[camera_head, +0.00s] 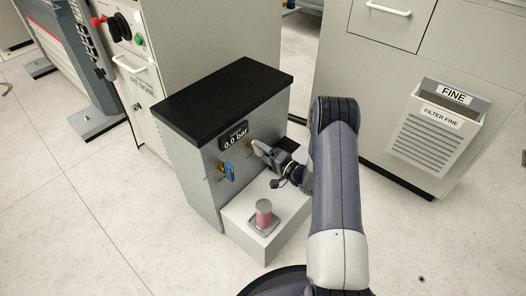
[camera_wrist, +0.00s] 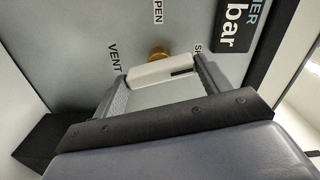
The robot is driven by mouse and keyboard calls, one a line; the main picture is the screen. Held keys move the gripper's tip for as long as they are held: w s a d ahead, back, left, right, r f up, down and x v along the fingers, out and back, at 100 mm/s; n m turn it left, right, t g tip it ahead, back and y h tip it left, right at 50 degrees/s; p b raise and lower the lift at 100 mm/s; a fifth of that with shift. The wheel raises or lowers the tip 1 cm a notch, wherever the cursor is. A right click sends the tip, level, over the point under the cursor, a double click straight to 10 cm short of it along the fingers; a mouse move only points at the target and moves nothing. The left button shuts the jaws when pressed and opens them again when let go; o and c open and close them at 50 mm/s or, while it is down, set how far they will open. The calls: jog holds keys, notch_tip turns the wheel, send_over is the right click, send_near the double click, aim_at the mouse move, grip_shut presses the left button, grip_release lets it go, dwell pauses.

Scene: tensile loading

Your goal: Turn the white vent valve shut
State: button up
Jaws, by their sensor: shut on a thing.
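The white vent valve handle (camera_wrist: 160,72) sits on a brass stem (camera_wrist: 158,54) on the grey cabinet front. It also shows in the head view (camera_head: 257,146), to the right of the pressure display. My gripper (camera_wrist: 161,78) is shut on the handle, with one finger at each end of it in the wrist view. The "VENT" label (camera_wrist: 115,57) is left of the stem, the cut-off "OPEN" label (camera_wrist: 158,12) above it, and a mostly hidden label starting with S (camera_wrist: 197,48) to its right. The handle lies nearly level in the wrist view, tilted slightly up to the right.
A blue valve handle (camera_head: 229,172) is left of my gripper. The display (camera_head: 234,137) reads 0.0 bar. A filter bin (camera_head: 436,132) hangs on the right cabinet. Floor at left is clear.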

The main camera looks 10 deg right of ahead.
jog(key=shift+m, duration=1.3)
jog(key=shift+m+p, duration=0.3)
jog(key=o, duration=1)
jog(key=p+v, duration=0.2)
jog(key=v, duration=0.9)
jog(key=shift+w+a, duration=0.1)
jog(key=b+x, duration=0.2)
jog(key=x, duration=0.8)
jog(key=shift+w+a, duration=0.2)
jog(key=shift+w, duration=0.15)
